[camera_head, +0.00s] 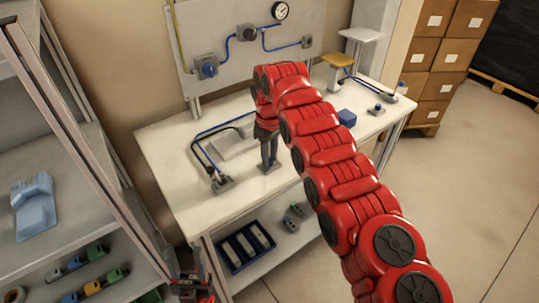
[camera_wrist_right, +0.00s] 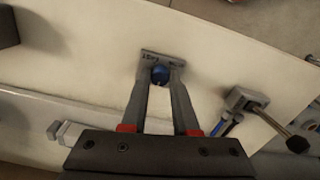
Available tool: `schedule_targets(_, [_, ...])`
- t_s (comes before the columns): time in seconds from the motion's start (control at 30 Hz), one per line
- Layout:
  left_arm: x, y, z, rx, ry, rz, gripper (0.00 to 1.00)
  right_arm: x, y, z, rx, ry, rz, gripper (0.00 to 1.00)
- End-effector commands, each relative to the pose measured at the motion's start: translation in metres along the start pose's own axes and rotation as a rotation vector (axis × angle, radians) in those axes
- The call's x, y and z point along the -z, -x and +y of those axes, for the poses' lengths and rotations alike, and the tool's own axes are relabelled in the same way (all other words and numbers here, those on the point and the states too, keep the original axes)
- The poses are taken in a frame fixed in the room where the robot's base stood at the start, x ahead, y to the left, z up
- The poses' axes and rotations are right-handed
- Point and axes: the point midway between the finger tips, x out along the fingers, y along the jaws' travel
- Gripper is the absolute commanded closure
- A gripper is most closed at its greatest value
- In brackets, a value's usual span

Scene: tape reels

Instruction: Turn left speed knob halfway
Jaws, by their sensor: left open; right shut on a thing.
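In the head view my right gripper (camera_head: 269,163) stands upright over the plate (camera_head: 270,167), and the knob is hidden by the fingers. My left gripper (camera_head: 188,288) is low at the bottom left, open and away from the table; nothing shows in it.
A lever unit (camera_head: 221,183) with cables stands left of the right gripper. Another small knob unit (camera_head: 377,108) and a blue block (camera_head: 347,117) are on the table's right side. Behind is a panel with a gauge (camera_head: 280,11). A shelf (camera_head: 85,180) stands at left.

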Motion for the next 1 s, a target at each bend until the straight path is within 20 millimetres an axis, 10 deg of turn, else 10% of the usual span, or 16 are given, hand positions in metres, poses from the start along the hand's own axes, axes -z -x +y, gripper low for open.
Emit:
schedule_targets(0.47, [0.0001,-0.0005,0.0000,0.000,0.000,0.000,0.50,0.0003,0.0009,0.0007,-0.002,0.015,0.002,1.00])
schedule_targets(0.5, [0.0001,-0.0005,0.0000,0.000,0.000,0.000,0.50,0.0003,0.0010,0.0008,-0.002,0.015,0.002,0.70])
schedule_targets(0.67, [0.0001,-0.0005,0.0000,0.000,0.000,0.000,0.50,0.0001,0.0006,0.0006,-0.001,0.014,0.001,0.42])
schedule_targets(1.0, [0.0001,-0.0004,0.0000,0.000,0.000,0.000,0.50,0.0004,0.0031,0.0003,-0.002,0.015,0.001,0.42])
